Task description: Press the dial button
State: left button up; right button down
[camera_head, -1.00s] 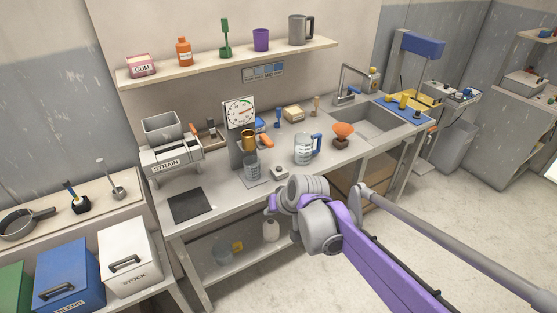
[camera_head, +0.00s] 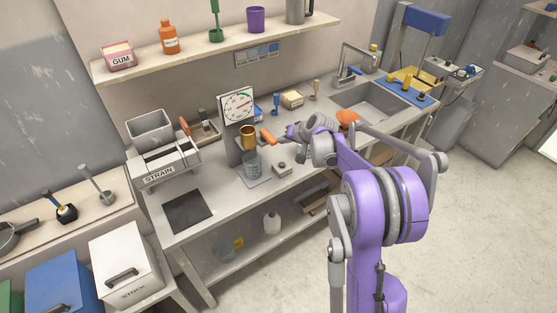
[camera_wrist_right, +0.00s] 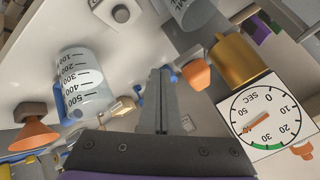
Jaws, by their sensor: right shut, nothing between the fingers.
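The dial (camera_head: 238,106) is a square white face with a green arc and a red pointer, standing at the back of the bench. It shows large at the right of the right wrist view (camera_wrist_right: 264,115). A small grey box with a round button (camera_head: 282,168) sits on the bench, in front and right of the dial. It shows at the top of the wrist view (camera_wrist_right: 121,13). My right gripper (camera_head: 284,136) is shut and empty above the bench, right of the dial; its fingers (camera_wrist_right: 160,74) touch nothing I can see. My left gripper is out of view.
A brass cup (camera_head: 248,138) hangs below the dial over a clear beaker (camera_head: 252,163). An orange-ended item (camera_head: 268,136) is close to my gripper. A measuring jug (camera_wrist_right: 82,82) and an orange funnel (camera_wrist_right: 37,135) stand nearby. The bench's front is clear around the dark mat (camera_head: 187,211).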

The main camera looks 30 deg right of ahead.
jog(key=b, duration=0.4)
send_over(283, 168)
notch_tip(283, 168, down, 8)
jog(key=shift+r, duration=0.1)
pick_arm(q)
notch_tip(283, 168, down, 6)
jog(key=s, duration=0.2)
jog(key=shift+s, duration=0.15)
pick_arm(e)
jog(key=shift+d+f, duration=0.1)
jog(key=shift+f, duration=0.35)
pick_arm(q)
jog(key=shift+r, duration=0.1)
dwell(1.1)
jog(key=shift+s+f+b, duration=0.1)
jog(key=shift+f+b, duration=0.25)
jog(key=shift+b, duration=0.15)
pick_arm(e)
jog(key=shift+f, duration=0.45)
